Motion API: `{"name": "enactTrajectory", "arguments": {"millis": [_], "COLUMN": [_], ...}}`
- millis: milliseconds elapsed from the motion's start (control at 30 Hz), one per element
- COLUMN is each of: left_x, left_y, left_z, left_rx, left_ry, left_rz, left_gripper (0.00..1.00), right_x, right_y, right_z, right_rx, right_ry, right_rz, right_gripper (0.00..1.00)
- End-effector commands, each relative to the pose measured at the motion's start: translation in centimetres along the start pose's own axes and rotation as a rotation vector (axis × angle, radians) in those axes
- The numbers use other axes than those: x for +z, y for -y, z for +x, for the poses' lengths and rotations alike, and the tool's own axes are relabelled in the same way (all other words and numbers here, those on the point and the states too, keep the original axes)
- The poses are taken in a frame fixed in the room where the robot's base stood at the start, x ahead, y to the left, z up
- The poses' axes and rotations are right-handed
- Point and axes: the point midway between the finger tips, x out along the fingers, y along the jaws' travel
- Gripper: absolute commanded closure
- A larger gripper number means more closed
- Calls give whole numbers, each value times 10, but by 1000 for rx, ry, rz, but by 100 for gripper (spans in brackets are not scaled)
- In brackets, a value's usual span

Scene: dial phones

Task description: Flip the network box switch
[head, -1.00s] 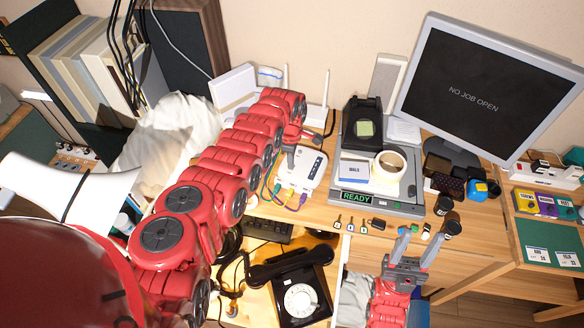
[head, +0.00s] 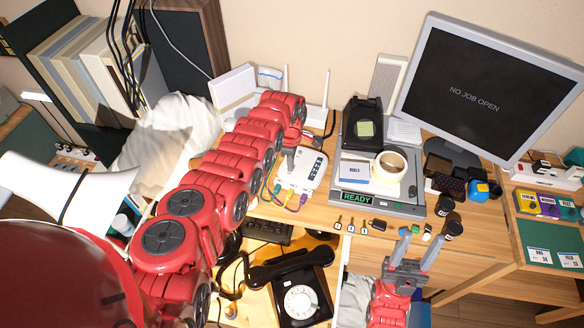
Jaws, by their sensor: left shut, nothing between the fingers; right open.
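The network box (head: 307,179) is a small white unit with dark marks on its top and coloured cables at its front edge. It lies on the desk left of centre in the head view. My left arm reaches over to it from the left. My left gripper (head: 290,161) is shut and empty at the box's left side; the arm partly hides it, and I cannot tell whether it touches the box. The switch itself is too small to make out. My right gripper (head: 412,246) is open and empty at the desk's front edge, well right of the box.
A white router with antennas (head: 325,90) stands behind the box. A grey scale-like device (head: 405,208) reading READY is to the right, with a tape roll (head: 390,167) on it. A black dial phone (head: 300,298) sits in front, below the desk top. A monitor (head: 470,95) stands at the back right.

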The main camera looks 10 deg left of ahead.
Motion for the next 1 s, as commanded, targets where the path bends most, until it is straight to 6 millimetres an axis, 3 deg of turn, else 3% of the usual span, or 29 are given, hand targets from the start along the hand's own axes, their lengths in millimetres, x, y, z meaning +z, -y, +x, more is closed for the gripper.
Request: {"name": "enactTrajectory", "arguments": {"millis": [700,1000], "left_x": [0,0], "left_y": [0,0], "left_z": [-63,-68], "left_rx": [0,-1], "left_ry": [0,0], "left_rz": [0,0], "left_gripper": [100,100], "right_x": [-11,-11], "right_y": [-3,-3], "right_z": [63,66], "right_rx": [0,0], "right_ry": [0,0], "right_rz": [0,0], "right_gripper": [49,49]}}
